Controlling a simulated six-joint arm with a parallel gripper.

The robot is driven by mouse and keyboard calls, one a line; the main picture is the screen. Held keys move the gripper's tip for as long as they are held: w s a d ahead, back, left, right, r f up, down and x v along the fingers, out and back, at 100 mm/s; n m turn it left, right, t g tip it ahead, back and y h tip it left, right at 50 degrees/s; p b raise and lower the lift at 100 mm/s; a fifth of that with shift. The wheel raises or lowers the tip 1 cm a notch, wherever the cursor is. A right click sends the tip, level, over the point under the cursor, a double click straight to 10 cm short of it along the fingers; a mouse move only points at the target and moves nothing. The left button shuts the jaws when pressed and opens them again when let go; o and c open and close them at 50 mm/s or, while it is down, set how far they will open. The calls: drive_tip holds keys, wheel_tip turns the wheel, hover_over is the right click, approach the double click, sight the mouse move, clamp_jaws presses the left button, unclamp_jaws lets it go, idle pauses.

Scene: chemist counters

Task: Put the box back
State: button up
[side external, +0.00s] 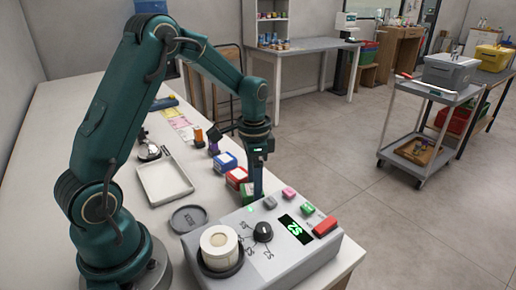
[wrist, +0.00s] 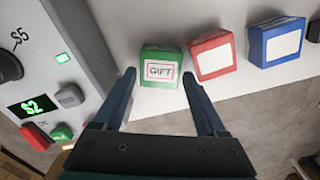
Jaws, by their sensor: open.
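A green box (wrist: 160,68) with a white label reading GIFT stands on the white counter (wrist: 172,102). In the wrist view my gripper (wrist: 159,75) is open, with one fingertip at each side of the green box. I cannot tell whether the fingers touch it. A red box (wrist: 211,55) and a blue box (wrist: 283,43), both with blank white labels, stand in a row to its right. In the side view my gripper (side external: 257,190) points down behind the grey machine; the red box (side external: 236,177) and blue box (side external: 224,161) are beside it, and the green box is mostly hidden.
The grey machine (side external: 300,250) has a knob, buttons and a display reading S2, with a white roll (side external: 219,248) on it. A white tray (side external: 165,182) and a dark round lid (side external: 188,219) lie on the counter. A trolley (side external: 405,125) stands apart on the floor.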

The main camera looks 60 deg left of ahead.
wheel_tip(320, 180, up, 11)
drive_tip(key=s+d+r+n+t, duration=0.1)
drive_tip(key=s+d+n+t, duration=0.1)
drive_tip(key=s+d, duration=0.2)
drive_tip(key=s+d+n+t, duration=0.2)
drive_tip(key=s+d, duration=0.3)
drive_tip(key=s, duration=0.5)
drive_tip(key=shift+r+n+t, duration=0.3)
drive_tip(key=shift+r+t, duration=0.05)
drive_tip(key=shift+t, duration=0.45)
drive_tip(key=shift+s+d, duration=0.1)
